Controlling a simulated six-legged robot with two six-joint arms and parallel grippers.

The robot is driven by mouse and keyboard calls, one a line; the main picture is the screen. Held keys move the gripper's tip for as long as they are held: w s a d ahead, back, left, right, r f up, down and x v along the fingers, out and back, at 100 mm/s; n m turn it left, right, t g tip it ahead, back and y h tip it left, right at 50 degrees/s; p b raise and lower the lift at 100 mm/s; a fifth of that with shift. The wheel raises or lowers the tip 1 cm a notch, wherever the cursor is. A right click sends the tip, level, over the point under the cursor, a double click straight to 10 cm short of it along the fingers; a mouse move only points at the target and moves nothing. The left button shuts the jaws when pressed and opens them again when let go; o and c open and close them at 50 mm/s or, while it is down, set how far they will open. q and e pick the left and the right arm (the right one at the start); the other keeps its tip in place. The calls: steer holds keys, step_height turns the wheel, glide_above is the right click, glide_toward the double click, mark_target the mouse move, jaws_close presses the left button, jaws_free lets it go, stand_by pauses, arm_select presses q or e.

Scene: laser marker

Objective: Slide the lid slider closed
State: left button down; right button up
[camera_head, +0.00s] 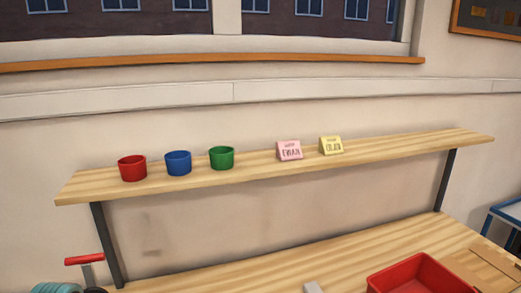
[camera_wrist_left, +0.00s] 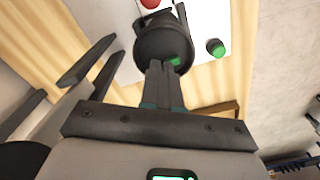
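In the left wrist view my left gripper (camera_wrist_left: 164,68) has its two dark fingers side by side, close together, with nothing visible between them. Their tips lie in front of a black round part (camera_wrist_left: 163,36); I cannot tell whether they touch it. The black part stands over a white panel (camera_wrist_left: 120,16). A red button (camera_wrist_left: 150,3) shows at the top edge and a green button (camera_wrist_left: 216,47) to the right. I cannot make out which part is the lid slider. Neither gripper shows in the head view, and my right gripper shows nowhere.
In the head view a wooden shelf (camera_head: 375,152) holds red (camera_head: 132,170), blue (camera_head: 178,164) and green (camera_head: 222,159) cups, plus pink (camera_head: 289,151) and yellow (camera_head: 331,146) cards. Below, a red tray (camera_head: 418,277) stands on the wooden bench (camera_head: 250,277), with a red-topped handle (camera_head: 84,260) at left.

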arm_select(q)
steer(key=shift+r, duration=0.15)
step_height(320, 180, up, 7)
steer(key=p, duration=0.4)
steer(key=shift+p, duration=0.35)
steer(key=shift+f, duration=0.2)
stand_by(0.4)
